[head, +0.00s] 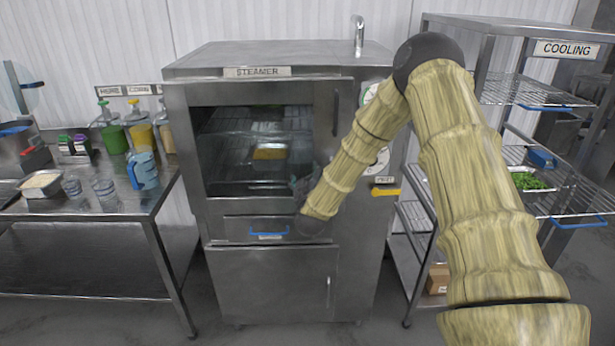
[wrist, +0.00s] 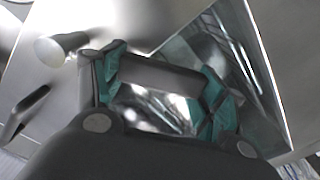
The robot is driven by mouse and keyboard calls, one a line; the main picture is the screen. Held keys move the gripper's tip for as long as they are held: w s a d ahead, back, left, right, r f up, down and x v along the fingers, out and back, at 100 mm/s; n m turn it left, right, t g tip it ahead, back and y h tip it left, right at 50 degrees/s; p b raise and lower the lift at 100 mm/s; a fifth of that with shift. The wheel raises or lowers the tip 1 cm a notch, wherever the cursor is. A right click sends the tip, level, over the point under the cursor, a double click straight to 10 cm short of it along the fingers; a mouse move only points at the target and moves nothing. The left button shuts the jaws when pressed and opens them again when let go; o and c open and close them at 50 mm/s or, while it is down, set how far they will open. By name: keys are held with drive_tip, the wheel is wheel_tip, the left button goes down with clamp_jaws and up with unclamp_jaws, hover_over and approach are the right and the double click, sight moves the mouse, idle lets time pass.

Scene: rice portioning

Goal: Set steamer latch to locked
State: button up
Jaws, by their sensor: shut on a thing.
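The steamer (head: 283,68) is the steel cabinet in the middle of the head view, with a large dark window in its front. My gripper (head: 303,188) is at the lower right of this window, partly hidden by my arm. In the wrist view my gripper (wrist: 158,98) has its two teal-padded fingers closed on a grey metal piece (wrist: 155,75), which appears to be the steamer latch. The fingers and the tilted view hide much of its shape. I cannot tell from it whether the latch is locked.
A pale round knob (wrist: 50,50) and a dark handle (wrist: 27,112) lie left of my fingers in the wrist view. A side table (head: 90,213) stands left, and the cooling rack (head: 515,92) stands right.

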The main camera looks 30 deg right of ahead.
drive_tip(key=shift+s+d+f+n+b, duration=0.15)
drive_tip(key=shift+d+f+n+b, duration=0.2)
drive_tip(key=shift+f+n, duration=0.25)
drive_tip(key=shift+s+d+f+n+b, duration=0.1)
drive_tip(key=shift+d+f+n+b, duration=0.2)
drive_tip(key=shift+n, duration=0.5)
drive_tip(key=s+d+f+n+b, duration=0.3)
drive_tip(key=d+n+b, duration=0.2)
drive_tip(key=n, duration=0.3)
drive_tip(key=shift+d+f+n+b, duration=0.15)
drive_tip(key=shift+d+n+b, duration=0.05)
drive_tip(key=shift+n+b, duration=0.2)
drive_tip(key=o, duration=1.5)
drive_tip(key=shift+d, duration=0.1)
drive_tip(key=v, duration=1.2)
